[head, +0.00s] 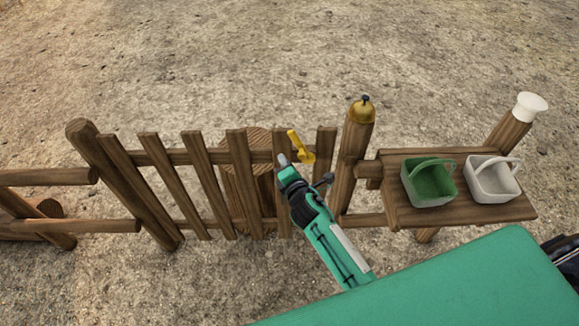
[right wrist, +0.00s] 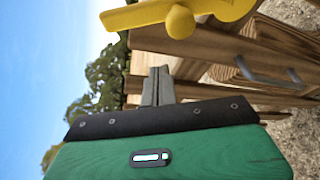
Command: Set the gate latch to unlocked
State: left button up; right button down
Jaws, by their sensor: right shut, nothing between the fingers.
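The yellow gate latch (head: 300,148) sits near the top of the wooden gate (head: 206,180), towards its right end. In the head view its long arm points up and slightly left. In the right wrist view the latch (right wrist: 185,14) shows at the top, with a round knob below its arm. My right gripper (head: 283,160) is shut and empty, just left of the latch in the head view. In the right wrist view its closed fingers (right wrist: 158,86) point up towards the latch, with a gap between them. My left gripper is out of view.
A post with a brass bell (head: 362,110) stands right of the gate. A wooden shelf (head: 393,199) beyond it holds a green basket (head: 428,184) and a white basket (head: 491,182). A grey handle (right wrist: 268,77) is on the gate. Bare ground lies behind.

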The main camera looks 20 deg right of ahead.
aim_at(302, 152)
jog(key=w+d+p, duration=0.1)
jog(key=w+d+r+p, duration=0.1)
jog(key=w, duration=0.1)
jog(key=shift+d, duration=0.15)
jog(key=shift+s+d+r+p, duration=0.1)
jog(key=shift+s+d+p, duration=0.1)
jog(key=shift+d+p, duration=0.2)
